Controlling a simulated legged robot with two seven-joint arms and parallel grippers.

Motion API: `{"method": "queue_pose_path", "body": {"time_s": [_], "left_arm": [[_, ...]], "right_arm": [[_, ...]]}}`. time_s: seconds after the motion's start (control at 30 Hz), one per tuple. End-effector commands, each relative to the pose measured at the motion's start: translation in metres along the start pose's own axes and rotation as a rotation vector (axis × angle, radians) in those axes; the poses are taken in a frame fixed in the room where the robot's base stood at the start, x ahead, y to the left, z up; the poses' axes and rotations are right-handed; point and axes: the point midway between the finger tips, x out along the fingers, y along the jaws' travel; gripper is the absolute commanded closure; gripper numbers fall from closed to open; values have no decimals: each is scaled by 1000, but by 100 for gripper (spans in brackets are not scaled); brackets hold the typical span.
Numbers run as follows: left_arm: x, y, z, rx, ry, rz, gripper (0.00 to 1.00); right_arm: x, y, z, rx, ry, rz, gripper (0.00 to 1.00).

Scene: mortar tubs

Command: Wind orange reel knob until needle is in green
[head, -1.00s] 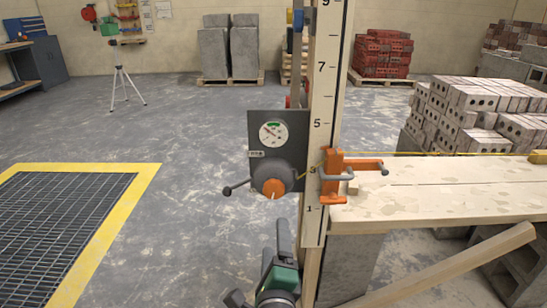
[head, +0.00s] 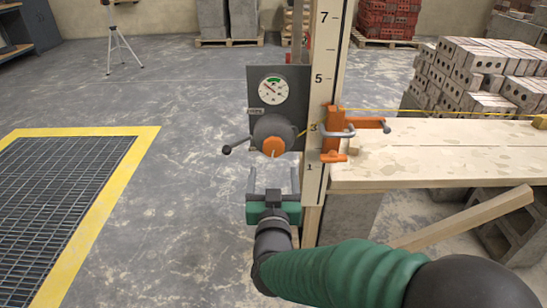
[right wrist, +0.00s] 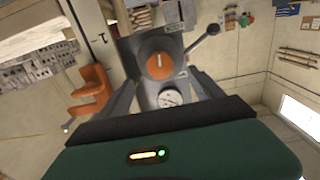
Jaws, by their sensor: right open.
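The orange reel knob (head: 273,146) sits at the centre of a grey reel on a dark panel (head: 292,77), fixed to the upright numbered board. Its white mark is near vertical. The dial (head: 273,89) above has a green band at its top; the needle appears to lie left of the green. My right gripper (head: 273,180) is open and empty just below the reel, fingers pointing up toward it. My left gripper does not show.
A lever with a black ball (head: 227,150) sticks out left of the reel. An orange clamp (head: 334,130) holds the board beside a wooden plank (head: 440,155) at right. A yellow line runs from the reel across it.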

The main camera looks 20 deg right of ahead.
Motion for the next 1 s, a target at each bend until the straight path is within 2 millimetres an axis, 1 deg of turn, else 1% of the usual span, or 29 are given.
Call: {"method": "queue_pose_path", "body": {"time_s": [0.03,0.2,0.33,0.4,0.5,0.73,1.0], "left_arm": [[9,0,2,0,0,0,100],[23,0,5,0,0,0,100],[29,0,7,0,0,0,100],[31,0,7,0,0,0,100],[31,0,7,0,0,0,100],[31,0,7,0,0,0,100],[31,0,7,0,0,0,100]], "right_arm": [[14,2,5,2,1,5,24],[56,1,5,3,1,3,24],[80,1,3,2,0,2,24],[87,1,2,2,1,2,24],[93,1,0,1,0,0,24],[93,1,0,1,0,0,24],[93,0,0,2,0,0,60]]}}
